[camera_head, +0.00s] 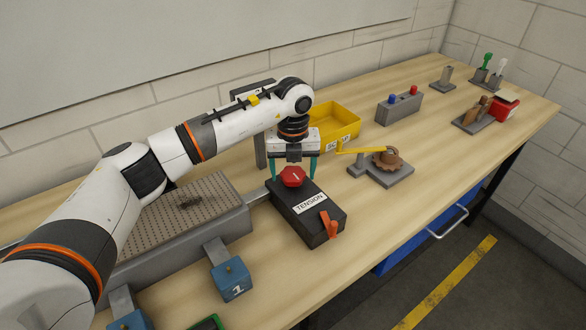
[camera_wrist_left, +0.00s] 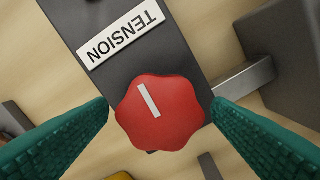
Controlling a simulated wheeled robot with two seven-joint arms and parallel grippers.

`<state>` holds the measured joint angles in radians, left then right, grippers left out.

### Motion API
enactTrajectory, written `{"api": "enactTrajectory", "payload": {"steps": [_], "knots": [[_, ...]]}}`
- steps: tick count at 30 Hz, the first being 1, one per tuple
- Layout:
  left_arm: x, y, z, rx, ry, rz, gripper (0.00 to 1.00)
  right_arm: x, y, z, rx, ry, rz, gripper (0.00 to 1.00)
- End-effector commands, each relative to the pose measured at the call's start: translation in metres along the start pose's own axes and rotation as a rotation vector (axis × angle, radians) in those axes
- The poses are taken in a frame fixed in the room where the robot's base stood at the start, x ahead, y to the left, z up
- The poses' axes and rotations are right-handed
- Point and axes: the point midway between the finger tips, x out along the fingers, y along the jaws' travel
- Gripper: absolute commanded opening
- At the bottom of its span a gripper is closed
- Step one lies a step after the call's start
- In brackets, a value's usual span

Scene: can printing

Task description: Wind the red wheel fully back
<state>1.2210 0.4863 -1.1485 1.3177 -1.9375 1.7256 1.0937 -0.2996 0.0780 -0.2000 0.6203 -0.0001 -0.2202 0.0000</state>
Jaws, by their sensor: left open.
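The red wheel (camera_head: 292,177) is a lobed knob on top of the dark tension box (camera_head: 309,226). In the left wrist view the red wheel (camera_wrist_left: 160,112) carries a white pointer line, tilted from upper left to lower right. The TENSION label (camera_wrist_left: 121,36) is on the box beside it. My left gripper (camera_head: 293,173) points down over the wheel with its green fingers open. In the left wrist view the fingertips (camera_wrist_left: 162,104) are on either side of the wheel, close to its rim; I cannot tell whether they touch. My right gripper is not in view.
An orange-red lever (camera_head: 329,226) stands at the box's near end. A perforated grey plate (camera_head: 180,209) lies left of it, with a blue block marked 1 (camera_head: 231,280) in front. A yellow bin (camera_head: 333,124) and a yellow-armed brown wheel fixture (camera_head: 386,162) stand behind and right.

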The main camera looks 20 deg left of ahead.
Motion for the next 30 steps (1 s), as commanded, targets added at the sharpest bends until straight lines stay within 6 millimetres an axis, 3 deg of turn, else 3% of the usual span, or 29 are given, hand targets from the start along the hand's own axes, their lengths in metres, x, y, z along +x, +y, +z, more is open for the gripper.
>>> {"api": "enactTrajectory", "payload": {"steps": [8, 21, 30], "knots": [[-0.012, 0.0, -0.001, 0.0, 0.001, 0.001, 0.74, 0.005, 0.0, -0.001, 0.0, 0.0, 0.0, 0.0], [-0.099, 0.0, 0.0, 0.0, 0.004, 0.002, 0.74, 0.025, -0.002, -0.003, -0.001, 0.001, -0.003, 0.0], [-0.12, 0.0, 0.0, 0.001, 0.0, 0.0, 0.74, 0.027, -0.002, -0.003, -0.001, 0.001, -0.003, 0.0]]}}
